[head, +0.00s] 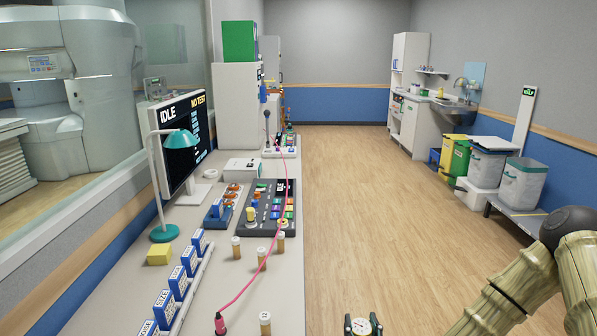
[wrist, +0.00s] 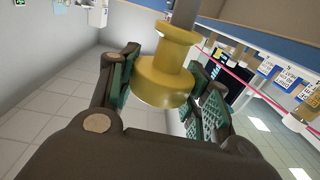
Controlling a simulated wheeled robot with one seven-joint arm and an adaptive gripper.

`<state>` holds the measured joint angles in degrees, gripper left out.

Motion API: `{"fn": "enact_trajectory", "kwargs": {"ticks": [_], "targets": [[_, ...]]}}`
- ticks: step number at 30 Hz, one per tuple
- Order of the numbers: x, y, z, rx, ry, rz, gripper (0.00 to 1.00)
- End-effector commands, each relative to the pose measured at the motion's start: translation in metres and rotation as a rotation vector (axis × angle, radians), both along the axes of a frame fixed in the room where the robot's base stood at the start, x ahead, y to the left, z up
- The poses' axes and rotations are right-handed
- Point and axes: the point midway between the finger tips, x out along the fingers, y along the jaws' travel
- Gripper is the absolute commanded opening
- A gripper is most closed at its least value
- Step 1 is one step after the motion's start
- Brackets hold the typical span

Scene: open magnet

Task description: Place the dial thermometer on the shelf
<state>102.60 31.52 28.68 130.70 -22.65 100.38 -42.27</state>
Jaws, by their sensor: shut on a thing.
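The dial thermometer (head: 361,326) shows at the bottom edge of the head view, with a round white face turned up; its lower part is cut off. My gripper (head: 362,318) has its dark fingers on either side of the dial. In the wrist view, my gripper (wrist: 163,92) is shut on a yellow, brass-like stepped body (wrist: 162,80) with a grey stem, held between green pads. It appears to be the thermometer, clear of any surface. A small wall shelf (head: 433,72) with small items on it is at the back right, far from my gripper.
A long counter (head: 284,310) on the left holds a monitor (head: 187,135), a teal lamp (head: 182,139), a control panel (head: 268,205), several bottles and a pink cord. The wood floor (head: 345,170) is clear. Bins (head: 521,184), a sink (head: 455,102) and a white cabinet (head: 409,60) line the right.

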Motion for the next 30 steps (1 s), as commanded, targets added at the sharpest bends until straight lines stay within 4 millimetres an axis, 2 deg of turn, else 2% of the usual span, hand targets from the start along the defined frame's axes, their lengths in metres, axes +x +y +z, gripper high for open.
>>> {"fn": "enact_trajectory", "kwargs": {"ticks": [3, 7, 11, 21, 30], "targets": [[-0.005, -0.012, -0.003, 0.0, 0.001, -0.033, 0.2], [-0.009, -0.018, -0.009, 0.0, 0.0, -0.049, 0.2], [-0.017, -0.018, -0.022, 0.0, 0.002, -0.049, 0.2], [-0.055, -0.017, -0.068, -0.001, 0.002, -0.048, 0.2], [-0.07, -0.018, -0.085, 0.0, -0.001, -0.05, 0.2]]}}
